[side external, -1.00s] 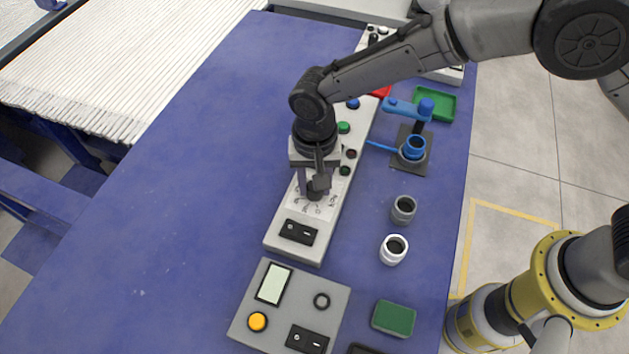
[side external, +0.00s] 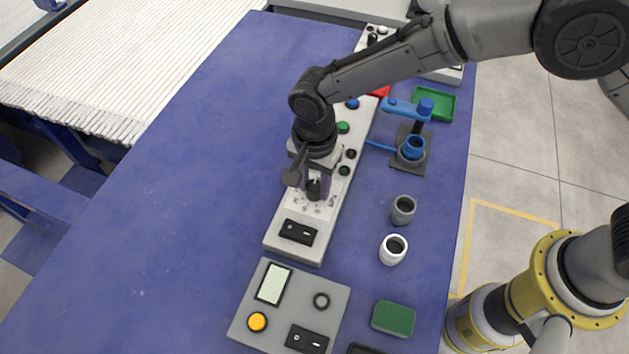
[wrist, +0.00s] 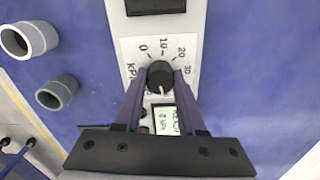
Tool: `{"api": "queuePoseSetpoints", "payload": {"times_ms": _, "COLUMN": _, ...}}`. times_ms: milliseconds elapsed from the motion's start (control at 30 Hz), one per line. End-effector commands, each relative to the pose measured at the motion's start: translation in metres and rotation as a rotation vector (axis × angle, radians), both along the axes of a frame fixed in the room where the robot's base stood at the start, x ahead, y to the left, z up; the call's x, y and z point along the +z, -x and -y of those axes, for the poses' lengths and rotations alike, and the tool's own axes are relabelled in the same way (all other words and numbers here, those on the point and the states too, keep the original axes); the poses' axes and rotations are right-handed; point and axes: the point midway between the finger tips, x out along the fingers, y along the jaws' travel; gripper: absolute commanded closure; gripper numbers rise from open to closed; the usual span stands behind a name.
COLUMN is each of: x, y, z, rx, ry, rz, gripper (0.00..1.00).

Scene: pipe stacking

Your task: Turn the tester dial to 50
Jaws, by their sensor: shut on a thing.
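The black tester dial (wrist: 160,72) sits on a white scale card marked kPa, with 0, 10, 20 and 30 readable in the wrist view. The higher marks are mostly hidden by my fingers. A pale pointer line on the dial faces down in the wrist view, toward the small display (wrist: 167,120). My gripper (wrist: 160,80) is shut on the dial, one finger on each side. In the side view my gripper (side external: 314,186) stands upright over the dial on the long grey panel (side external: 283,245).
A grey pipe piece (side external: 403,210) and a white pipe piece (side external: 393,249) stand right of the panel. A blue clamp fixture (side external: 412,148) and a green tray (side external: 434,104) are farther back. A control box (side external: 305,300) is in front. The blue table at left is clear.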

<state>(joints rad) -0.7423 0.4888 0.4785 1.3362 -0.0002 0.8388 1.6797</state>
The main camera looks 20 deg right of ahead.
Motion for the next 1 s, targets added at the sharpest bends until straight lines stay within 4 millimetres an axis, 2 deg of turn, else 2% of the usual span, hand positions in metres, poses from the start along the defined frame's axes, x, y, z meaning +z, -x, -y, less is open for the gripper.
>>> {"api": "queuePoseSetpoints", "payload": {"times_ms": 333, "x": 0.003, "y": 0.000, "z": -0.001, "rx": 0.000, "ry": -0.003, "rz": 0.003, "gripper": 1.00}}
{"api": "queuePoseSetpoints", "payload": {"times_ms": 367, "x": 0.003, "y": 0.000, "z": -0.001, "rx": 0.000, "ry": -0.003, "rz": 0.003, "gripper": 0.55}}
{"api": "queuePoseSetpoints", "payload": {"times_ms": 500, "x": 0.002, "y": 0.000, "z": -0.001, "rx": 0.000, "ry": -0.003, "rz": 0.002, "gripper": 0.31}}
{"api": "queuePoseSetpoints", "payload": {"times_ms": 833, "x": 0.003, "y": 0.000, "z": -0.001, "rx": 0.000, "ry": -0.001, "rz": 0.002, "gripper": 0.31}}
{"api": "queuePoseSetpoints", "payload": {"times_ms": 1000, "x": 0.020, "y": -0.001, "z": -0.001, "rx": 0.000, "ry": -0.004, "rz": 0.003, "gripper": 0.31}}
